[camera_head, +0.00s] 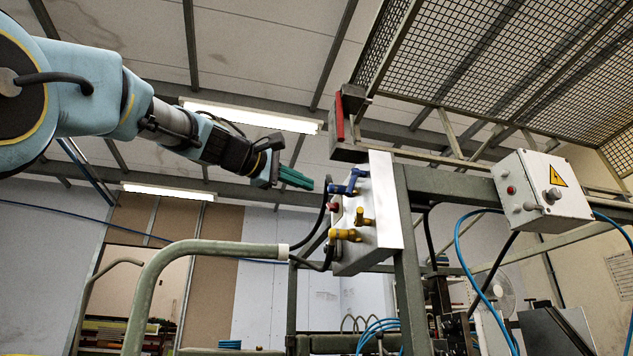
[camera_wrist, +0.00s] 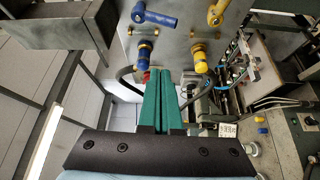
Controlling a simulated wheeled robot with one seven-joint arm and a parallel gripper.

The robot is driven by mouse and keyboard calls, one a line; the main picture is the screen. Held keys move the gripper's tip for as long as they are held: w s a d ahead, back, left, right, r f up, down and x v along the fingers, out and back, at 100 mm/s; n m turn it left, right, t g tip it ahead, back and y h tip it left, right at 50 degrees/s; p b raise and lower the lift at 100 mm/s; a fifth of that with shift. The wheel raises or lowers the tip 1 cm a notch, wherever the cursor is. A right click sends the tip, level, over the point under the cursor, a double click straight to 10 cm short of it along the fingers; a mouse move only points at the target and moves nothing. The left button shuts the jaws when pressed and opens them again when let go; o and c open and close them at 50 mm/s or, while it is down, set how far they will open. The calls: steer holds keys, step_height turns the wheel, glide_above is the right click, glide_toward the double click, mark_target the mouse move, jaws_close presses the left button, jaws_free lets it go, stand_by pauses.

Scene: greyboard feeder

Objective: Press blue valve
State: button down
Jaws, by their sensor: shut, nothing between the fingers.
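The blue valve (camera_head: 346,184) sticks out from the upper part of a pale metal panel (camera_head: 385,200). In the wrist view its blue lever (camera_wrist: 155,18) is at the top, with a blue fitting (camera_wrist: 145,50) below it. My gripper (camera_head: 308,183) has green fingers and points at the panel from the left, close to the blue valve and seemingly short of it. The fingers (camera_wrist: 163,74) are shut together and hold nothing. Their tips appear just below the blue fitting in the wrist view; the exact gap cannot be told.
A red part (camera_wrist: 146,77) is near my fingertips. A green-grey tube rail (camera_head: 210,248) and black hoses are below. A white control box (camera_head: 540,190) hangs right.

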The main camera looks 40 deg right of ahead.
steer(key=d+p, duration=0.1)
steer(key=d, duration=0.1)
steer(key=d+p, duration=0.2)
steer(key=d, duration=0.1)
steer(key=w+d+p, duration=0.1)
steer(key=d, duration=0.2)
steer(key=shift+w+r, duration=0.1)
steer(key=shift+r, duration=0.3)
steer(key=shift+s+a+f+p, duration=0.1)
steer(key=shift+s+f+p, duration=0.15)
steer(key=shift+s, duration=0.7)
steer(key=shift+s+f+p, duration=0.15)
steer(key=shift+s+p, duration=0.1)
steer(key=shift+s, duration=0.7)
steer(key=shift+s, duration=0.15)
steer(key=shift+a, duration=0.1)
